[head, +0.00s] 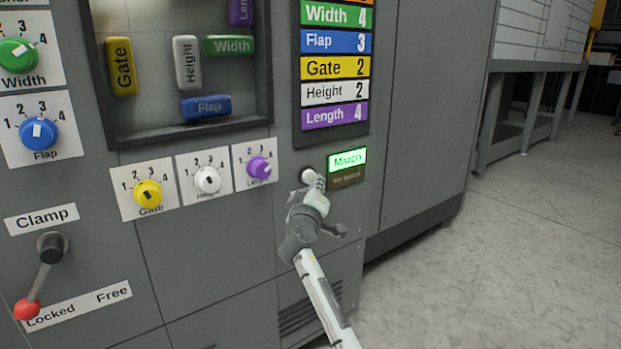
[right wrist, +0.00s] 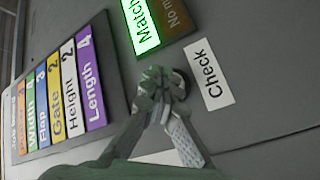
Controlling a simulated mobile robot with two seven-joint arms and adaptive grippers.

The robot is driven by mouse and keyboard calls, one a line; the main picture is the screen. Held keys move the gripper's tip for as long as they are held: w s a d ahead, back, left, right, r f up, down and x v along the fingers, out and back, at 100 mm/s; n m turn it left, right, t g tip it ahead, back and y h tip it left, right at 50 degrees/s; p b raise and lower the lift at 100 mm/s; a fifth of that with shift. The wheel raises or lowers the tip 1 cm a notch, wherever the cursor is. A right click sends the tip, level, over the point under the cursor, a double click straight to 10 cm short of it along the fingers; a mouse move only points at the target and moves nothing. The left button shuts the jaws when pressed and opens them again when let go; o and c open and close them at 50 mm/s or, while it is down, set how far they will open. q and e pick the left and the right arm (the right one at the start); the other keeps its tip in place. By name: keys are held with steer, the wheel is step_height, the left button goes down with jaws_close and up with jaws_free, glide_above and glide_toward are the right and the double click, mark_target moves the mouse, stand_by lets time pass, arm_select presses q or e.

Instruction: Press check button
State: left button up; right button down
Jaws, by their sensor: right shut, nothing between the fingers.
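The check button (head: 307,175) is a pale round button on the grey machine front, right of the purple knob. My right gripper (head: 318,184) is shut and empty, with its fingertips right at the button in the head view. In the right wrist view the shut fingers (right wrist: 160,78) cover most of the button, beside the white "Check" label (right wrist: 208,75). I cannot tell how far the button is pushed in. The "Match" lamp (head: 347,160) is lit green, and the "No match" lamp (head: 346,178) below it is dark. My left gripper is not in view.
A list panel (head: 335,67) shows Width 4, Flap 3, Gate 2, Height 2, Length 4. Yellow (head: 148,193), white (head: 207,180) and purple (head: 259,167) knobs sit left of the button. A red-tipped clamp lever (head: 38,285) is at lower left. Open floor (head: 540,210) lies right.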

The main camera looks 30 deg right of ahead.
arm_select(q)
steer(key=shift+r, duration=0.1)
arm_select(e)
steer(key=shift+s, duration=0.1)
arm_select(q)
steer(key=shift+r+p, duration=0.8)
steer(key=shift+p, duration=0.05)
arm_select(e)
steer(key=s, duration=0.4)
steer(key=shift+s+d, duration=0.2)
steer(key=shift+s, duration=0.2)
